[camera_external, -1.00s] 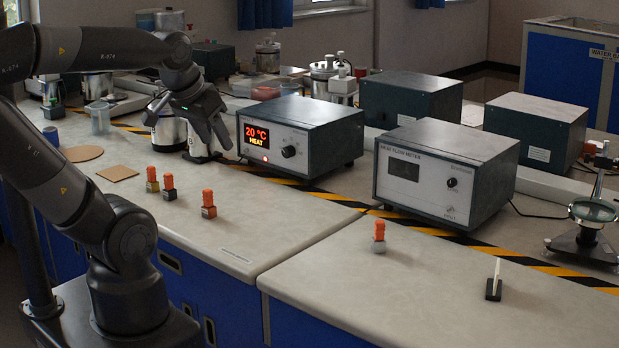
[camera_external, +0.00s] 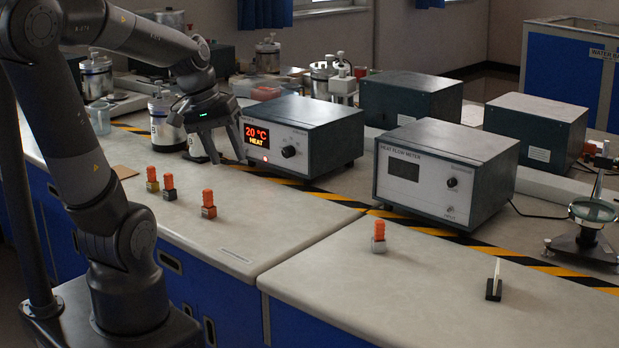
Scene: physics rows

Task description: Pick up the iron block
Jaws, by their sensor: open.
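Several small blocks with orange tops stand upright on the pale worktop, and no label tells me which one is iron. Near the left are one with a yellowish base (camera_external: 152,180), one with a dark base (camera_external: 169,187) and one with a dark, reddish-brown base (camera_external: 208,204). A fourth, with a grey base (camera_external: 379,237), stands alone on the right-hand worktop. My gripper (camera_external: 229,161) is open and empty, pointing down above the worktop. In the picture it is above and a little right of the third block, apart from all of them.
The heater box reading 20 °C (camera_external: 300,140) stands close to my gripper's right. A heat flow meter box (camera_external: 445,175) is further right. A metal canister (camera_external: 166,125) is behind my gripper. A small stand with a white upright piece (camera_external: 494,288) is at front right. The front worktop (camera_external: 290,225) is mostly clear.

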